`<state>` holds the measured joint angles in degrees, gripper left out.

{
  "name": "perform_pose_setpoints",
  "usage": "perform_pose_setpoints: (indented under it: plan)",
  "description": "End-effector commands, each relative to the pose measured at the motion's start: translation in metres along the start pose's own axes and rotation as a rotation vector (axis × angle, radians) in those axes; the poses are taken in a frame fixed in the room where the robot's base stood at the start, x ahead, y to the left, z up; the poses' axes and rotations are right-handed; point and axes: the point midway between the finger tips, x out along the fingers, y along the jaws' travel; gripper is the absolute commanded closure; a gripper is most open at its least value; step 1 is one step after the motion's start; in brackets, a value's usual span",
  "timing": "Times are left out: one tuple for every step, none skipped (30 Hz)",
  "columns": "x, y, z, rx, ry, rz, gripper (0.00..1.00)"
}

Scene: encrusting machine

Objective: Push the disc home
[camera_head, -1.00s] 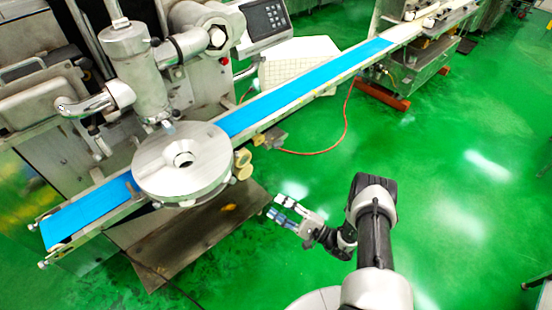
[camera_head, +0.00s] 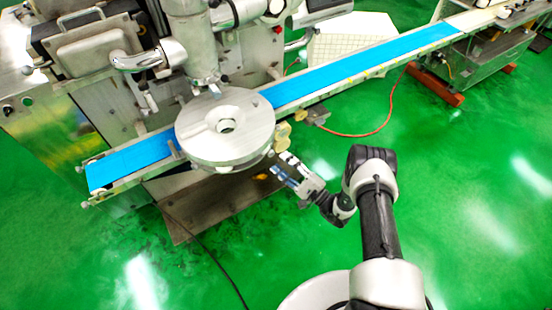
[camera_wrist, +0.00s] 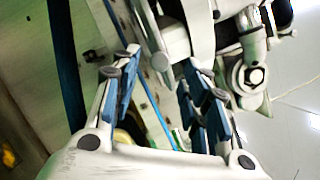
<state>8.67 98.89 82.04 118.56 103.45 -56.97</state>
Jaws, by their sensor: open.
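The disc (camera_head: 248,145) is a round, thick grey metal plate with a raised hub and a hole near its middle. It lies flat over the blue conveyor belt, below the machine's vertical metal nozzle column. My gripper (camera_head: 281,166) is just right of and below the disc's right edge in the head view, apart from it. Its blue-padded fingers are spread with nothing between them, as the wrist view also shows (camera_wrist: 160,58). In the wrist view, pale metal machine parts lie beyond the fingertips; I cannot tell whether the disc is among them.
The blue belt (camera_head: 350,68) runs from lower left to upper right. Yellowish knobs (camera_head: 282,135) stick out beside the disc, close to my gripper. A dark metal plate (camera_head: 200,210) lies below the belt. A red hose (camera_head: 385,115) crosses the green floor, which is open at front right.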

Motion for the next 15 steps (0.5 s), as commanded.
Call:
perform_pose_setpoints:
  plan:
    - [0.01, 0.001, 0.001, -0.001, -0.004, 0.001, 0.59]
    - [0.015, 0.001, 0.001, -0.002, -0.004, 0.001, 0.59]
    - [0.02, 0.001, 0.001, -0.002, -0.004, 0.001, 0.59]
    - [0.024, 0.0, 0.0, -0.002, -0.003, 0.001, 0.59]
    - [0.027, 0.0, 0.0, -0.002, -0.002, 0.001, 0.59]
    - [0.03, 0.001, 0.0, -0.001, -0.002, 0.002, 0.59]
    - [0.032, 0.001, 0.0, -0.001, -0.002, 0.001, 0.59]
    - [0.034, 0.001, 0.0, -0.001, -0.001, 0.001, 0.59]
    - [0.036, 0.0, 0.0, -0.001, 0.0, 0.0, 0.59]
    - [0.037, 0.0, 0.0, -0.001, 0.0, 0.0, 0.59]
    - [0.037, 0.0, 0.0, -0.001, 0.0, 0.0, 0.59]
    - [0.038, 0.0, 0.0, -0.001, 0.0, 0.0, 0.59]
    - [0.038, 0.0, 0.0, 0.0, 0.0, 0.0, 0.59]
    - [0.038, 0.0, 0.0, 0.0, 0.001, 0.0, 0.59]
    - [0.038, 0.0, 0.0, 0.0, 0.001, 0.0, 0.59]
